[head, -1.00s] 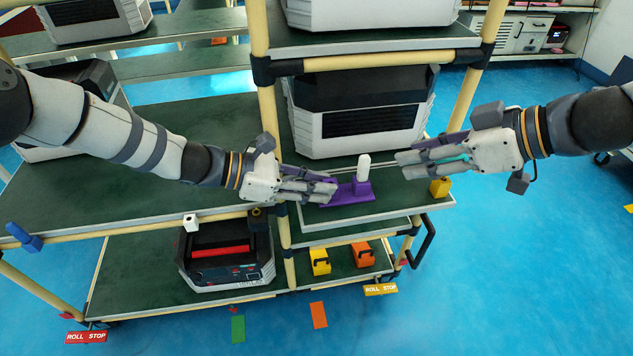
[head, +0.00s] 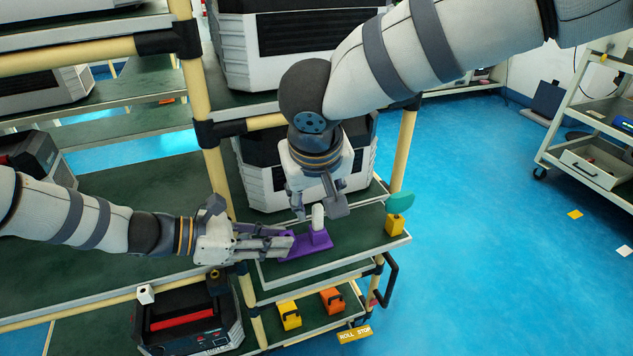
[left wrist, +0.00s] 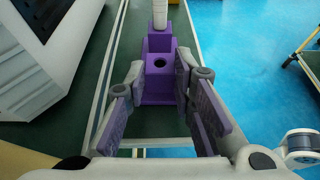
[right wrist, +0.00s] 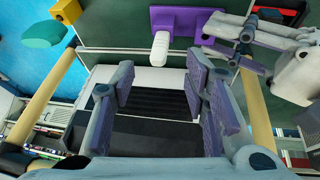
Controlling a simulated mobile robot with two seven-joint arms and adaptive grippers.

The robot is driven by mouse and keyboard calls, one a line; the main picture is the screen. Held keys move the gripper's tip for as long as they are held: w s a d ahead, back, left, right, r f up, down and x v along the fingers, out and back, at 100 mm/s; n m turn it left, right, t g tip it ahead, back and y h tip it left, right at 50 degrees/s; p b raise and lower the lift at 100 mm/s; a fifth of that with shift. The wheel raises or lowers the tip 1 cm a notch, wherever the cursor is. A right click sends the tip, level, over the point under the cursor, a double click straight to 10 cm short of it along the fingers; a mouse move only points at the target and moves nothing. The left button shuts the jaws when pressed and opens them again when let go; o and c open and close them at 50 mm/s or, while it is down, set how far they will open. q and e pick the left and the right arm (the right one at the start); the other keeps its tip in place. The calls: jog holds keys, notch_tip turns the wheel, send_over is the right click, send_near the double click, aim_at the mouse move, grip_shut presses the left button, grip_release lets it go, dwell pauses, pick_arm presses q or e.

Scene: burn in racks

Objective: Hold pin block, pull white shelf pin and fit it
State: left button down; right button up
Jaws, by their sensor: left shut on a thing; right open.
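The purple pin block (head: 306,247) lies on the green shelf deck. It also shows in the left wrist view (left wrist: 160,92), with a round hole in its top. The white shelf pin (head: 318,216) stands upright in the raised part at the block's right end; its lower end is hidden. It shows in the right wrist view (right wrist: 160,48) too. My left gripper (head: 286,243) is shut on the block's left end, one finger on each side. My right gripper (head: 318,200) is open and empty, close to the pin, which appears beyond its fingertips in the right wrist view.
A white and black unit (head: 262,183) stands behind the block. A yellow block (head: 396,224) with a teal oval piece (head: 400,202) sits near the deck's right corner. A tan post (head: 205,130) rises at the left. Yellow (head: 289,315) and orange (head: 332,300) boxes sit below.

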aim_at(318, 210)
jog(key=x, duration=0.8)
grip_shut()
jog(key=c, duration=0.6)
grip_release()
jog(key=shift+c, duration=0.2)
grip_shut()
jog(key=shift+d, duration=0.1)
